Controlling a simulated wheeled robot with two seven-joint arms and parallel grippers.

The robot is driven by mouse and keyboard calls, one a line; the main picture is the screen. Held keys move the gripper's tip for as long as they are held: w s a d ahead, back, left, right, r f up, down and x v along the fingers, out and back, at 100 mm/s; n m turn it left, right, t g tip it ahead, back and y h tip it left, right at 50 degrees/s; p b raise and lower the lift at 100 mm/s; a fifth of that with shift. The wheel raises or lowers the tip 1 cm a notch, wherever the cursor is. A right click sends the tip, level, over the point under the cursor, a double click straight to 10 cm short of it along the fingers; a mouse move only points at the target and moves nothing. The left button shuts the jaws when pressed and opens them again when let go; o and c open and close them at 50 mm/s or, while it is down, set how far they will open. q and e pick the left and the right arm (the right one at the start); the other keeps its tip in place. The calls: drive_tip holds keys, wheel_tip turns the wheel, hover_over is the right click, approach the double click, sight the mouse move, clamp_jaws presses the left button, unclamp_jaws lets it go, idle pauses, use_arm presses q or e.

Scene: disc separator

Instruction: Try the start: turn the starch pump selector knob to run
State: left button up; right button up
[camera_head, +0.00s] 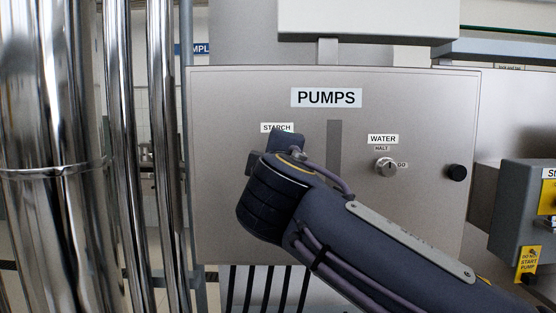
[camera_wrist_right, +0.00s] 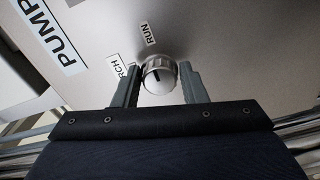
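The starch selector knob is a ridged silver knob (camera_wrist_right: 160,76) with a dark pointer mark on its face. It sits on the pumps panel (camera_head: 420,100), and a RUN label (camera_wrist_right: 148,33) lies above it in the right wrist view. My right gripper (camera_wrist_right: 160,86) has one finger on each side of the knob, very close to it. I cannot tell whether the fingers press on it. In the head view my right gripper (camera_head: 272,150) and wrist hide this knob, below the STARCH label (camera_head: 277,128). My left gripper is not in view.
The water knob (camera_head: 386,167), with HALT above it and GO at its right, is right of my gripper. A black knob (camera_head: 456,172) sits near the panel's right edge. Shiny vertical pipes (camera_head: 118,110) stand at left. A grey box (camera_head: 522,200) sticks out at right.

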drive_tip(key=o, duration=0.4)
drive_tip(key=shift+c, duration=0.2)
drive_tip(key=s+b, duration=0.1)
drive_tip(key=s, duration=0.6)
drive_tip(key=shift+s, duration=0.4)
